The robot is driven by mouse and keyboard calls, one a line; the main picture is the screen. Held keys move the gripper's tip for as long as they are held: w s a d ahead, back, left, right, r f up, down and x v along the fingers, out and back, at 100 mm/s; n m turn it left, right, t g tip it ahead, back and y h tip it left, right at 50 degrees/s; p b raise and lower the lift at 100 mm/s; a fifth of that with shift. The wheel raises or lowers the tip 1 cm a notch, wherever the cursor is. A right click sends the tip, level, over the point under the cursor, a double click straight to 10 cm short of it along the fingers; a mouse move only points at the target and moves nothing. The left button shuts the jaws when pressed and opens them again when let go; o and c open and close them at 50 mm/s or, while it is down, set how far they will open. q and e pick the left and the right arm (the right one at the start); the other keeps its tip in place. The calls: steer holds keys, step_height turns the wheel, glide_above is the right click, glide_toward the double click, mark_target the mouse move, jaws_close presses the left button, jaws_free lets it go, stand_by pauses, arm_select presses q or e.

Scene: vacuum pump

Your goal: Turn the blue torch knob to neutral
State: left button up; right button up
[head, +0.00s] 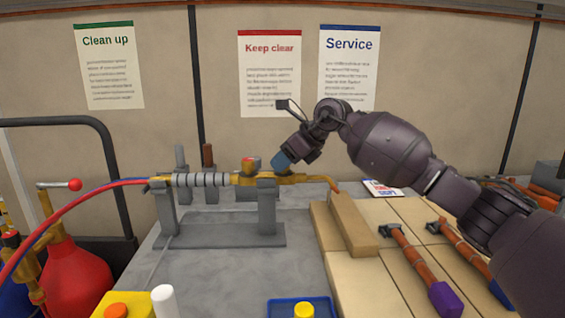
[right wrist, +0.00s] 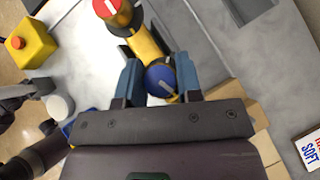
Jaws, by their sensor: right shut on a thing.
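The brass torch (head: 300,179) lies on a grey stand (head: 267,205) in the head view, with a red knob (head: 250,164) on it. In the right wrist view the blue knob (right wrist: 160,79) sits between the two fingers of my right gripper (right wrist: 160,83), which is shut on it. A pale line on the knob slants to the lower right. The red knob (right wrist: 112,10) also shows at the top there. In the head view my right gripper (head: 283,161) reaches the torch from the right, and its blue finger hides the blue knob.
A red hose (head: 60,207) runs left from the torch. A red gas cylinder (head: 68,272) stands at the left. Fire bricks (head: 350,222) and tools with orange pipes (head: 410,250) lie right of the torch. A yellow button box (head: 122,305) and a blue tray (head: 272,307) are in front.

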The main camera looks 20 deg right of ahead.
steer(key=n+g, duration=0.1)
steer(key=n+g+y+b, duration=0.1)
steer(key=shift+w+f+n, duration=0.15)
steer(key=shift+f+n, duration=0.2)
steer(key=shift+n, duration=0.05)
steer(key=n+g+y+b, duration=0.1)
steer(key=n+g+b, duration=0.1)
steer(key=n, duration=0.1)
steer(key=shift+f+n+g+b, duration=0.1)
steer(key=shift+n+g+b, duration=0.2)
steer(key=shift+b, duration=0.1)
steer(key=shift+n+g+b, duration=0.6)
steer(key=shift+n, duration=0.2)
steer(key=shift+n+g, duration=0.3)
steer(key=shift+n, duration=0.1)
steer(key=shift+r+n+g+b, duration=0.25)
steer(key=shift+n+g+b, duration=0.45)
steer(key=shift+n+b, duration=0.2)
steer(key=shift+r+n, duration=0.15)
steer(key=shift+n, duration=0.15)
arm_select(q)
steer(key=shift+m, duration=0.6)
steer(key=f, duration=0.4)
steer(key=shift+w+d+f, duration=0.15)
steer(key=shift+w+f, duration=0.25)
